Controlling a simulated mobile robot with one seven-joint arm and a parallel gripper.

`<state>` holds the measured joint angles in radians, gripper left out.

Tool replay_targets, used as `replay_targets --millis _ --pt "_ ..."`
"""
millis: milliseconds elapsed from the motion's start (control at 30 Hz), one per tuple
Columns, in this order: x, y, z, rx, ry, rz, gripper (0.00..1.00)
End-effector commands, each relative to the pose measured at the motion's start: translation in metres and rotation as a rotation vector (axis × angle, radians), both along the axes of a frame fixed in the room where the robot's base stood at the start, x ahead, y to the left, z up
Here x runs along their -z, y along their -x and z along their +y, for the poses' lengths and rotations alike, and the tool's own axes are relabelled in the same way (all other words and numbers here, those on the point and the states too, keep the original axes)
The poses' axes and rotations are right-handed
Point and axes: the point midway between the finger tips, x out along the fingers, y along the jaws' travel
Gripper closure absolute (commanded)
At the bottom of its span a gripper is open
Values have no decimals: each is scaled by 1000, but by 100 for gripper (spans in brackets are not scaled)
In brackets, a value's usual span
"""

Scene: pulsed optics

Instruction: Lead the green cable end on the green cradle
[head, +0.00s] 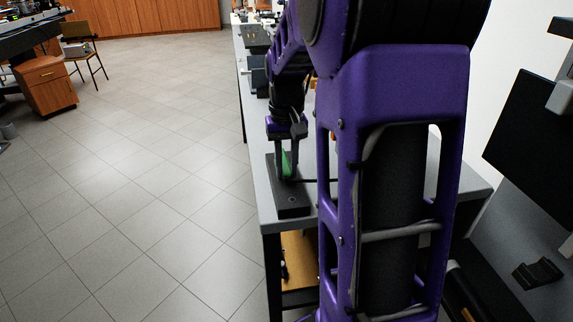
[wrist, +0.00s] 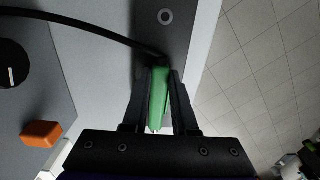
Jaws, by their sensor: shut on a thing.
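My gripper (wrist: 159,76) is shut on the green cable end (wrist: 157,100), which lies between its two dark fingers in the wrist view. The black cable (wrist: 85,20) leaves the top of the green end and curves to the left. In the head view my gripper (head: 287,150) points down over a dark base block (head: 293,203) at the bench edge, with green (head: 286,164) showing between the fingers. I cannot make out a separate green cradle; it may be hidden by the gripper or the held end. Whether the cable end touches the block is unclear.
The dark block (wrist: 165,38) has a round fitting near the bench edge. An orange block (wrist: 41,134) and a black knob (wrist: 12,63) are at the left in the wrist view. Tiled floor (head: 165,170) lies beyond the edge. My purple arm hides much of the bench.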

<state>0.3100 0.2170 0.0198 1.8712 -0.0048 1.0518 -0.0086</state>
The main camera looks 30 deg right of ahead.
Motion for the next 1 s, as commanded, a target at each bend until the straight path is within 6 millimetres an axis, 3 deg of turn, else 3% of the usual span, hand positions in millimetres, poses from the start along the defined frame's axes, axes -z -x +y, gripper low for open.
replay_targets --millis 267,300,500,1000 --pt "3 1 0 0 -1 4 100" --pt "3 1 0 0 -1 4 72" --pt "3 1 -1 1 0 5 39" --pt "4 3 -3 5 2 9 39"
